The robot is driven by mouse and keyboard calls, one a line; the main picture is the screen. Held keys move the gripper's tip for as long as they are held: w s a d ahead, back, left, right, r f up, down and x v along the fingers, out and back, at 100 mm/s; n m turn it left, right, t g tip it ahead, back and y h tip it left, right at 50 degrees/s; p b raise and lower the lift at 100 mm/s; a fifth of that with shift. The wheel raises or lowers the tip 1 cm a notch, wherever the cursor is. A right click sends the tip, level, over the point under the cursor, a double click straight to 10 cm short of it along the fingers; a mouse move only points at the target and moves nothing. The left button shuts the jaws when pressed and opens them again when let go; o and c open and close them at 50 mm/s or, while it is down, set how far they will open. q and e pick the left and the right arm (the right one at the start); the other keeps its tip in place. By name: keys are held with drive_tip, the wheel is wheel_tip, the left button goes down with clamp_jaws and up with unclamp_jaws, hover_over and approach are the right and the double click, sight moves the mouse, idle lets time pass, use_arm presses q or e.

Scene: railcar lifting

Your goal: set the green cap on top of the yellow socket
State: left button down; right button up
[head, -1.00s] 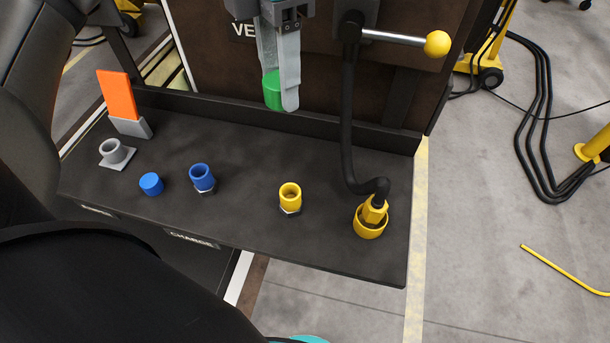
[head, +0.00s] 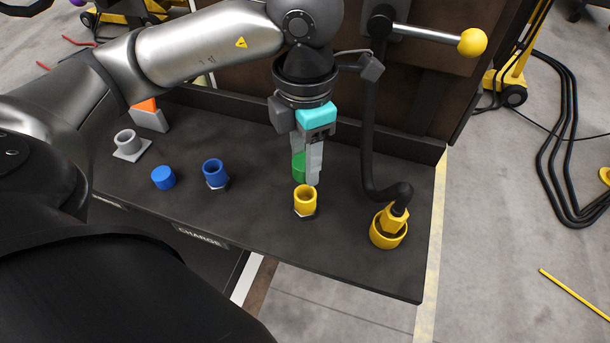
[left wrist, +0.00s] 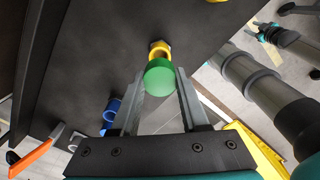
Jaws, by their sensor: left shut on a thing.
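My left gripper (head: 308,178) is shut on the green cap (head: 298,167) and points down. The cap also shows between the fingertips in the left wrist view (left wrist: 160,77). In the head view the cap is partly hidden behind a finger. The yellow socket (head: 305,200) stands open-topped on the dark shelf, just below and in front of the cap in the picture. In the left wrist view the socket (left wrist: 160,47) shows just beyond the cap, partly covered by it. I cannot tell the exact gap between them.
On the dark shelf (head: 260,240) stand a blue cap (head: 163,177), a blue socket (head: 215,173) and a grey socket (head: 128,144). To the right, a black hose (head: 368,130) runs into a larger yellow fitting (head: 388,230). A yellow-knobbed lever (head: 472,42) juts out above.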

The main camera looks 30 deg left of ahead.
use_arm(q)
drive_tip(key=shift+f, duration=2.35)
drive_tip(key=shift+f+b, duration=0.5)
drive_tip(key=shift+b, duration=0.3)
drive_tip(key=shift+c, duration=2)
unclamp_jaws()
drive_tip(key=shift+r, duration=0.1)
drive_tip(key=shift+r+p, duration=0.45)
drive_tip(key=shift+p, duration=0.25)
wheel_tip(320, 180, up, 10)
drive_tip(key=shift+r+p, duration=0.15)
drive_tip(key=shift+p, duration=0.35)
drive_tip(key=shift+r, duration=0.85)
